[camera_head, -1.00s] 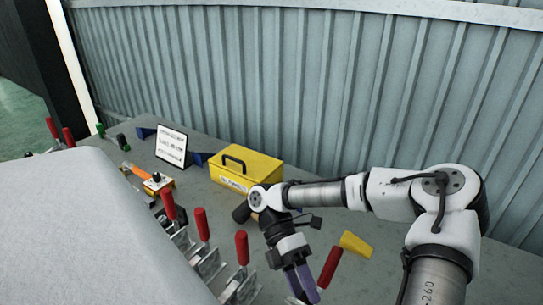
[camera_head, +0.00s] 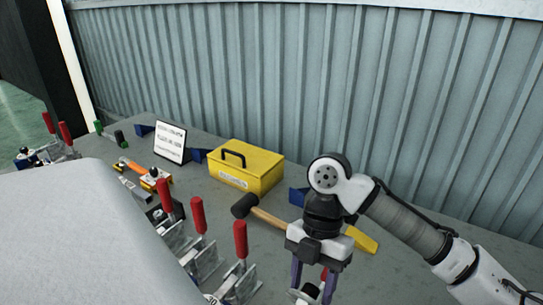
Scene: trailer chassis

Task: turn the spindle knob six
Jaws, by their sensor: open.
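My gripper (camera_head: 312,288) points down at the bottom of the view, its two purple fingers apart. A small pale metal part with a dark piece (camera_head: 308,291) shows low between the fingers; I cannot tell whether they touch it. A bit of red shows by the right finger, mostly hidden. Several toggle clamps with upright red handles stand in a row to the left, the nearest one (camera_head: 241,241) left of my gripper. I cannot make out which part is spindle knob six.
A yellow toolbox (camera_head: 262,175) and a white sign (camera_head: 170,142) stand towards the corrugated wall. A hammer (camera_head: 245,207) lies behind my gripper, with a yellow-handled thing (camera_head: 361,240) to the right. A large pale grey block (camera_head: 80,240) fills the lower left.

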